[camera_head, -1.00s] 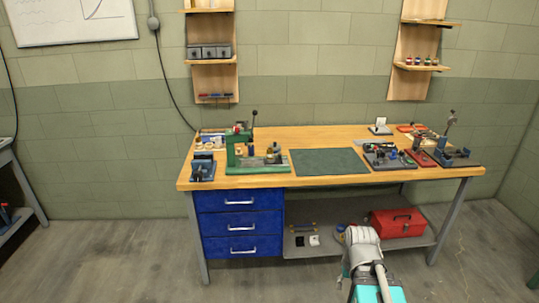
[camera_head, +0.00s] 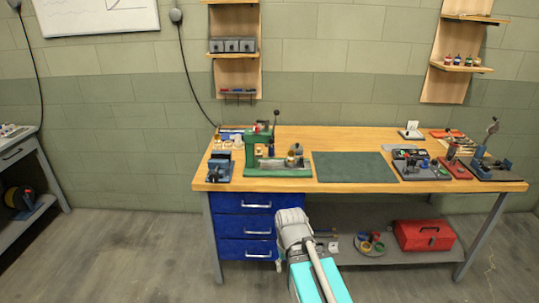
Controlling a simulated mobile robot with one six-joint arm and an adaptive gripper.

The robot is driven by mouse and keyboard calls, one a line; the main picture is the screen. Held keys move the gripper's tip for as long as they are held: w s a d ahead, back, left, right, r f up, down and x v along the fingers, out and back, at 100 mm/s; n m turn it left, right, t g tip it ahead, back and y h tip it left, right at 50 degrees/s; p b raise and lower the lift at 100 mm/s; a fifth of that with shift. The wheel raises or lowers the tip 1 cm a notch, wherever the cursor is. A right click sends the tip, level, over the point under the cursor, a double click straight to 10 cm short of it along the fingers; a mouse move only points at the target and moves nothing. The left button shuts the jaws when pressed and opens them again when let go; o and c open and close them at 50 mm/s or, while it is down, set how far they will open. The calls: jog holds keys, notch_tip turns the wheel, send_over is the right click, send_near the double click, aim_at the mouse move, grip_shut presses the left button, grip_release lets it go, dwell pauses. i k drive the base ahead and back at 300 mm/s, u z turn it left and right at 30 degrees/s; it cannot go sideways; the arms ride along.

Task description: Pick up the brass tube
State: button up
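I cannot make out a brass tube for certain. A small brass-toned part (camera_head: 297,150) shows at the green machine (camera_head: 262,152) on the bench, also unclear. My arm rises from the bottom centre in front of the bench, beside the blue drawers. My gripper's fingers do not show; the arm's end is turned away or hidden behind the arm.
The wooden workbench (camera_head: 300,185) carries a blue vise (camera_head: 219,168), a green mat (camera_head: 352,167), and tools and fixtures at the right. Blue drawers (camera_head: 242,226) and a red toolbox (camera_head: 425,235) are below. Open floor lies in front; another bench (camera_head: 20,150) stands at left.

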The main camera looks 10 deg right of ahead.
aim_at(291, 156)
jog(key=u, duration=0.15)
jog(key=i, duration=1.1)
jog(key=z, duration=0.55)
